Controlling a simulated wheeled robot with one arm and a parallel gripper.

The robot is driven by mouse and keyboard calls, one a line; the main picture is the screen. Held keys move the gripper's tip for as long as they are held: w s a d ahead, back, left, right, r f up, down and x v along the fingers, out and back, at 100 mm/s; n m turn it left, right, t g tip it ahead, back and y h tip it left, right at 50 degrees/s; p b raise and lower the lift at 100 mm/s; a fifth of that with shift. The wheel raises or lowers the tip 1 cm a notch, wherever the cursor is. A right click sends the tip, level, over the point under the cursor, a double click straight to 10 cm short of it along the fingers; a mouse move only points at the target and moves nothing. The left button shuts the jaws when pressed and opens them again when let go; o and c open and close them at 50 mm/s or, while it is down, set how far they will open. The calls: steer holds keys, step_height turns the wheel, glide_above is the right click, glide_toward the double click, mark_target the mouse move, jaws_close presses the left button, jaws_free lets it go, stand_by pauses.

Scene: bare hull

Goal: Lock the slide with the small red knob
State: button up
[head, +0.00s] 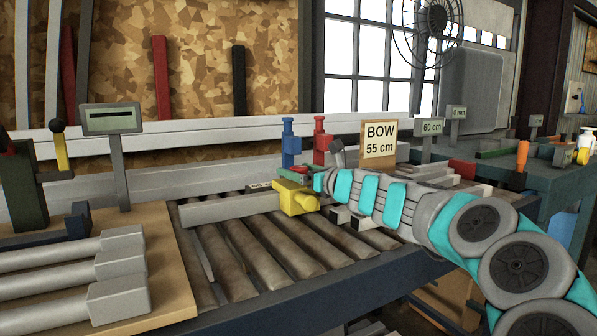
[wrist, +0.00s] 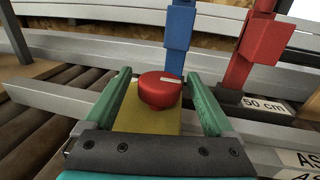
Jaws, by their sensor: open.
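The small red knob (wrist: 159,90) sits on top of a yellow block, the slide (wrist: 146,116), in the wrist view. A pale mark shows on the knob's top. My gripper (wrist: 160,82) is open, with one green finger on each side of the knob and a gap to each. I cannot tell how far the fingertips reach down beside the knob. In the head view the yellow slide (head: 296,198) stands on the grey rail (head: 228,208) over the rollers. There my gripper comes in from the right, and the knob is mostly hidden.
A blue post (head: 290,145) and a red post (head: 322,142) stand just behind the slide. A "BOW 55 cm" sign (head: 380,140) is to their right. Brown rollers (head: 265,245) lie in front. Grey bars (head: 120,285) lie on a wooden board at left.

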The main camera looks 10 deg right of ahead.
mark_target(305, 172)
steer(key=shift+s, duration=0.1)
steer(key=shift+v, duration=3.85)
